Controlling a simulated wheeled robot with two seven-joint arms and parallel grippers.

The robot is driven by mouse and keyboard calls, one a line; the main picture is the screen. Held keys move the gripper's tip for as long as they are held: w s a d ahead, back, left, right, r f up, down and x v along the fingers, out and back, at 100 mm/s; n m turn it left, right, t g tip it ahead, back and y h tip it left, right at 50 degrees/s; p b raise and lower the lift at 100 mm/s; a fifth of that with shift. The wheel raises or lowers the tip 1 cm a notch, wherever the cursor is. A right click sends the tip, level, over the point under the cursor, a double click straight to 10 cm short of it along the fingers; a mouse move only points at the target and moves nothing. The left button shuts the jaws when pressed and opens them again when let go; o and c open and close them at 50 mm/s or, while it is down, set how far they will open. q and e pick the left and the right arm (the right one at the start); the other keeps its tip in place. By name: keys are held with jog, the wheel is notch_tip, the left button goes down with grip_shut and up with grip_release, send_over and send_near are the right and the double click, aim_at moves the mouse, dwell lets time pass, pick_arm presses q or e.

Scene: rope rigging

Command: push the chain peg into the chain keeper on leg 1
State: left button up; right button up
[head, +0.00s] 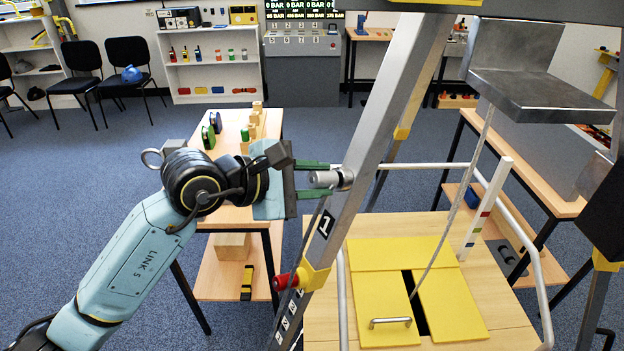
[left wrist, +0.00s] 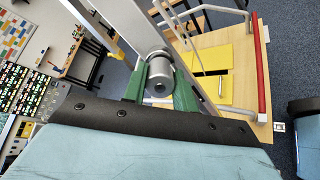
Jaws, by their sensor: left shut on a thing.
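A short grey cylindrical peg (head: 324,179) lies between the green fingers of my left gripper (head: 313,179), and its far end meets a grey round fitting, which looks like the keeper (head: 345,179), on the slanted metal leg 1 (head: 359,147). A label "1" shows on the leg below. In the left wrist view the peg (left wrist: 160,77) sits between the fingers of my left gripper (left wrist: 161,92), its round end facing the camera. How deep the peg sits in the fitting is hidden. My right gripper is not in view.
A platform with yellow hatch panels (head: 448,303) and a curved rail (head: 536,265) lies right. A wooden bench (head: 232,190) with small blocks stands behind my left arm.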

pick_arm(q)
jog(key=shift+d, duration=0.1)
jog(key=o, duration=1.1)
jog(key=shift+w, duration=0.1)
jog(key=shift+c, duration=0.2)
jog(key=b+v, duration=0.2)
jog(key=v, duration=1.1)
